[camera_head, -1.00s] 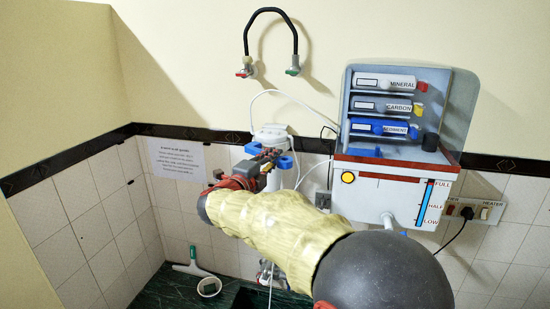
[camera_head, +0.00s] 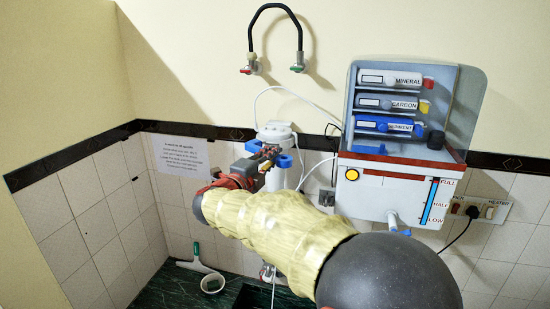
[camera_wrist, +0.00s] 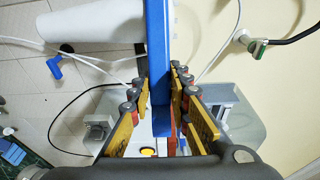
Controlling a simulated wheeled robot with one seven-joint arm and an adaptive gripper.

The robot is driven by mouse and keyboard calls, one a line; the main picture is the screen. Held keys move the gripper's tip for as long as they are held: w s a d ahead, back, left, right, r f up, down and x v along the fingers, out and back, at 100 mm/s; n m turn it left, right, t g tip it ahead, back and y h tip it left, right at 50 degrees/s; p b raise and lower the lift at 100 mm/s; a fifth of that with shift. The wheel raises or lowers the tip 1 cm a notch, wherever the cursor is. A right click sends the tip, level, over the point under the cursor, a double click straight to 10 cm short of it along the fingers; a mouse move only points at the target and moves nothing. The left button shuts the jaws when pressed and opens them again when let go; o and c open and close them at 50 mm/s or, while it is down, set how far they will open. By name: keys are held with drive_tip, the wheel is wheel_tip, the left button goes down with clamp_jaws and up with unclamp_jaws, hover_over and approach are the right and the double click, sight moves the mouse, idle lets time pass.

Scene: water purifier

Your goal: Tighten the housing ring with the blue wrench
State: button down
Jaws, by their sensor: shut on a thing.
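My gripper (camera_wrist: 158,92) is shut on the blue wrench (camera_wrist: 157,50), whose bar runs up the wrist view and out of its top edge. In the head view my gripper (camera_head: 268,157) is in front of the white filter housing (camera_head: 275,132) on the wall, hiding much of it. A white cylinder, seemingly this housing (camera_wrist: 88,30), lies left of the bar in the wrist view. Blue parts show on both sides of the housing in the head view. I cannot tell which belong to the wrench, or how its head sits on the housing ring.
The purifier cabinet (camera_head: 358,100) with labelled cartridges is on the wall at right. White tubes (camera_head: 310,102) run near the housing. A squeegee (camera_head: 197,262) and a white ring-shaped item (camera_head: 212,283) lie on the dark green counter.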

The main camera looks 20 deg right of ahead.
drive_tip(key=w+a+b+v, duration=0.1)
drive_tip(key=v, duration=0.6)
idle(1.4)
drive_tip(key=shift+w+a, duration=0.1)
drive_tip(key=shift+a, duration=0.05)
